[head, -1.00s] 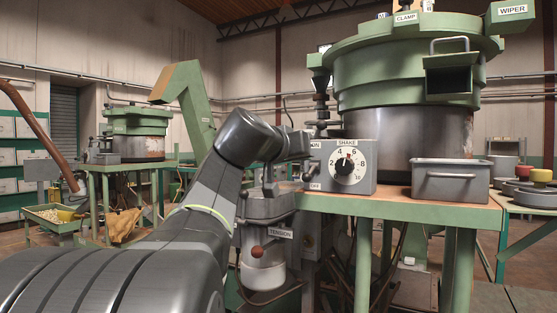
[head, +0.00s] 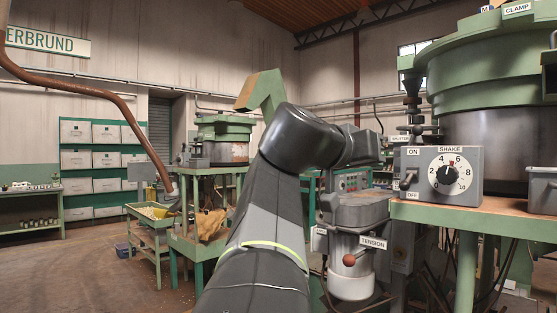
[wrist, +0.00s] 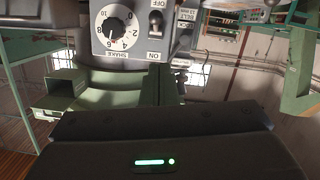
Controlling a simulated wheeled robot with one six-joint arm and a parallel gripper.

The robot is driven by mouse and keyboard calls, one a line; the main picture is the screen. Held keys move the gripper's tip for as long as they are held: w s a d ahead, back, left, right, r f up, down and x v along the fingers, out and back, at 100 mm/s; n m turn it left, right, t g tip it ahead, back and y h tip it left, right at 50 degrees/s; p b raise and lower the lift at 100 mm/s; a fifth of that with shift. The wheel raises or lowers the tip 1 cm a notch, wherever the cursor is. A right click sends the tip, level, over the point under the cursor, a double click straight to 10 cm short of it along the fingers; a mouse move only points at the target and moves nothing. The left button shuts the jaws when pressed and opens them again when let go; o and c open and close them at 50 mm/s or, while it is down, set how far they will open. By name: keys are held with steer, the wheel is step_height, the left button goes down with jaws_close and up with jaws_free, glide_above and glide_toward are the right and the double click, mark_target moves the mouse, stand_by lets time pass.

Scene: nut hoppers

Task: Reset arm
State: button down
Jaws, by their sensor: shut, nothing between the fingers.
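My arm reaches up from the bottom of the head view, its dark grey wrist end (head: 360,146) bent to the right, left of the control box. My gripper (wrist: 160,122) shows in the wrist view as a dark body across the lower part, with a small green light. It is shut and empty. Its fingertips are hard to make out in the head view. The grey control box (head: 440,176) has a SHAKE dial and an ON/OFF switch. It also appears upside down in the wrist view (wrist: 135,42).
The large green hopper (head: 480,85) stands on a green-legged bench (head: 470,215) at right. A TENSION unit (head: 352,262) hangs close beside my arm. A smaller hopper (head: 225,140) and a yellow-filled tray (head: 150,222) are farther left. Open floor lies at left.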

stand_by(0.3)
steer(key=w+d+r+p, duration=0.1)
steer(key=w+d+p, duration=0.1)
steer(key=d+p, duration=0.1)
steer(key=w+d+g+y+p, duration=0.1)
steer(key=w+d+p, duration=0.2)
steer(key=p, duration=0.3)
steer(key=w+d+r+g+y+p, duration=0.1)
steer(key=w+d+p, duration=0.2)
steer(key=d+p, duration=0.1)
steer(key=shift+r, duration=0.35)
steer(key=shift+d+p, duration=0.15)
steer(key=shift+p, duration=0.8)
steer(key=y+p, duration=0.1)
steer(key=p, duration=0.2)
steer(key=g+y+p, duration=0.1)
steer(key=p, duration=0.2)
steer(key=shift+w+d+g+p, duration=0.1)
steer(key=shift+d+g+p, duration=0.2)
steer(key=shift+d+p, duration=0.05)
steer(key=shift+w+d+r+b, duration=0.15)
steer(key=shift+w+r+b, duration=0.1)
steer(key=shift+b, duration=0.1)
steer(key=shift+w+d+r, duration=0.1)
steer(key=shift+w+r, duration=0.15)
steer(key=shift+r, duration=0.4)
